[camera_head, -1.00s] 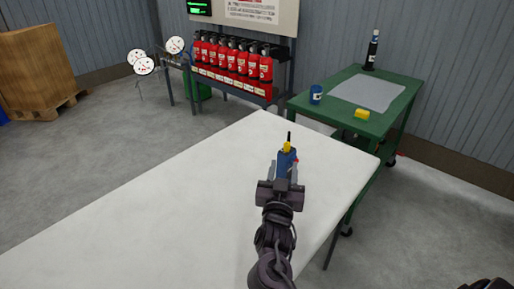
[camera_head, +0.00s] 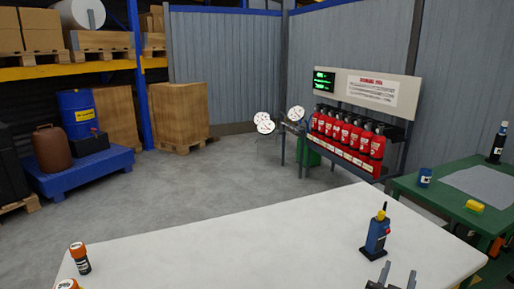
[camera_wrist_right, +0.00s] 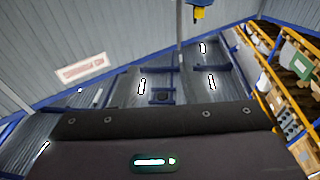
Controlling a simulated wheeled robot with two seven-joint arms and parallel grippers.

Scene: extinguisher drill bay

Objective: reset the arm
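My right gripper (camera_head: 396,277) shows at the bottom edge of the head view, in front of the white table's right part. Its two fingers stand apart with nothing between them. A blue handheld device (camera_head: 377,236) with a yellow top and black antenna stands upright on a black base on the white table (camera_head: 260,250), just beyond the gripper and apart from it. My left gripper is not in view. The right wrist view looks up at walls and ceiling lights, with a dark panel bearing a lit strip across its lower part; no fingers show there.
Two orange-capped containers, one (camera_head: 79,258) whole and one (camera_head: 68,285) cut off, are at the table's left. A green table (camera_head: 440,190) stands at right. Behind are a rack of red extinguishers (camera_head: 345,135) and round gauges (camera_head: 264,122). The table's middle is clear.

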